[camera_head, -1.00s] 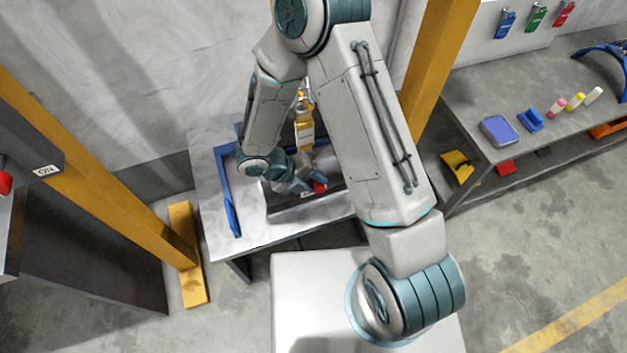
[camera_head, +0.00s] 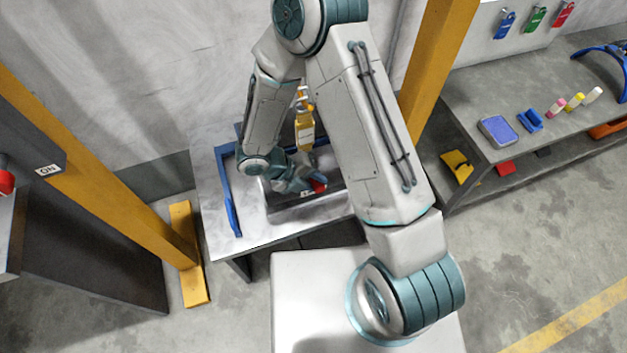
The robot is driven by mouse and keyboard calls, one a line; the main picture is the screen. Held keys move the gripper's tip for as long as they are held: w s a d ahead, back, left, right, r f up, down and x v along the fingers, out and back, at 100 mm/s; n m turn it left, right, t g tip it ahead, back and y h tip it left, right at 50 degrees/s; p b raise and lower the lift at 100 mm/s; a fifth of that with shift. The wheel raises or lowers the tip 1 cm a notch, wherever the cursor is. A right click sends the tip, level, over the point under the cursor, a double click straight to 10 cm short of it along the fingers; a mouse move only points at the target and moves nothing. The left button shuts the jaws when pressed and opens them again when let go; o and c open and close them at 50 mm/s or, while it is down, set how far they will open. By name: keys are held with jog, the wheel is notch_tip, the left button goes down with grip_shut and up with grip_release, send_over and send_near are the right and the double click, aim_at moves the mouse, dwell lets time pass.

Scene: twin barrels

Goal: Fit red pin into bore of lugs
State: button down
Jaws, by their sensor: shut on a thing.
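The red pin (camera_head: 318,187) shows as a small red piece at the tip of my gripper (camera_head: 309,184), which is shut on it. My gripper is low over the metal table, beside the dark grey block-like fixture (camera_head: 290,214). The lugs and their bore cannot be made out; my arm and gripper hide much of that spot. A yellow hanging piece (camera_head: 305,130) with a pale label is just behind my gripper. I cannot tell whether the pin touches the lugs.
A blue frame (camera_head: 231,200) edges the left of the table (camera_head: 215,215). Yellow posts stand at left (camera_head: 120,190) and right (camera_head: 437,70). A grey bench (camera_head: 500,90) at right holds small coloured items. The floor between is clear.

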jog(key=shift+w+a+r+p, duration=0.2)
jog(key=shift+w+r, duration=0.1)
jog(key=shift+w, duration=0.3)
jog(key=shift+w+a+r+p, duration=0.1)
jog(key=shift+w+r+p, duration=0.15)
jog(key=shift+w, duration=0.35)
jog(key=c, duration=1)
grip_release()
jog(key=shift+c, duration=0.2)
jog(key=shift+r, duration=0.1)
jog(key=s+p+v, duration=0.1)
jog(key=p+v, duration=0.4)
jog(key=v, duration=0.2)
jog(key=shift+a+p, duration=0.35)
jog(key=shift+a, duration=0.05)
